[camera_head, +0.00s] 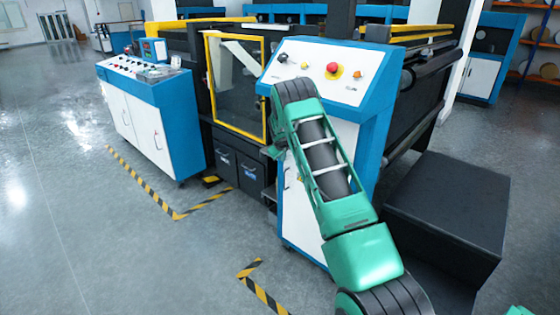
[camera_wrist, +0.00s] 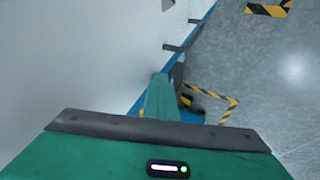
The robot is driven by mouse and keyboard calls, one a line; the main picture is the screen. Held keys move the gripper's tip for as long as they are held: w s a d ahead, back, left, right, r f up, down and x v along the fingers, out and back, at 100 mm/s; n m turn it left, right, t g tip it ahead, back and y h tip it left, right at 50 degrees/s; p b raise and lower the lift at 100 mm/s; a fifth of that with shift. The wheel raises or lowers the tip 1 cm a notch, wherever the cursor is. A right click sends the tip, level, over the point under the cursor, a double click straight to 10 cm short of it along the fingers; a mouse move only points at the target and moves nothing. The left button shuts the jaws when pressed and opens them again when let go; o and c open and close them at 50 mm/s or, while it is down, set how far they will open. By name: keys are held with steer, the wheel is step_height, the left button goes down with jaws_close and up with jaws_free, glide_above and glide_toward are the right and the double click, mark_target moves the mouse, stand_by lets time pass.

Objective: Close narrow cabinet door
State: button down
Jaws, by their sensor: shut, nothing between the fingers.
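The narrow cabinet is the blue and white control console in the middle of the head view. Its white door (camera_head: 301,222) is on the front below the sloped button panel, partly hidden by my arm. A white surface (camera_wrist: 80,50), likely this door, fills the left of the wrist view, with dark handle-like pieces (camera_wrist: 181,46) standing out from it. I cannot tell how far the door stands from its frame. My gripper (camera_wrist: 160,82) is shut and empty, its green fingers beside the white surface; contact is unclear. In the head view it is mostly hidden behind my arm.
A wider blue and white cabinet (camera_head: 150,125) stands to the left. A yellow-framed window guard (camera_head: 237,85) and dark drawers (camera_head: 238,168) lie between them. A black box (camera_head: 450,205) stands at the right. The grey floor in front, with striped tape (camera_head: 175,215), is clear.

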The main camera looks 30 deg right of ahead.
steer(key=s+a+r, duration=0.6)
steer(key=a+r, duration=0.1)
steer(key=r, duration=0.1)
steer(key=s+a+r+m+g+y, duration=0.1)
steer(key=s+a+r, duration=0.1)
steer(key=s+r, duration=0.5)
steer(key=s+a+r+m+g, duration=0.1)
steer(key=s+a+r+m, duration=0.15)
steer(key=s, duration=0.85)
steer(key=s+a+r+m+g+y, duration=0.1)
steer(key=s+r, duration=0.4)
steer(key=s, duration=0.5)
steer(key=s+a+m+g+y, duration=0.1)
steer(key=s+a, duration=0.3)
steer(key=s, duration=0.6)
steer(key=s+a+m+g+y, duration=0.1)
steer(key=s+a, duration=0.3)
steer(key=s, duration=0.6)
steer(key=s+a+m+g, duration=0.1)
steer(key=s+a, duration=0.3)
steer(key=s, duration=0.6)
steer(key=shift+s+r+y, duration=0.15)
steer(key=shift+r+y, duration=0.2)
steer(key=shift+y, duration=0.05)
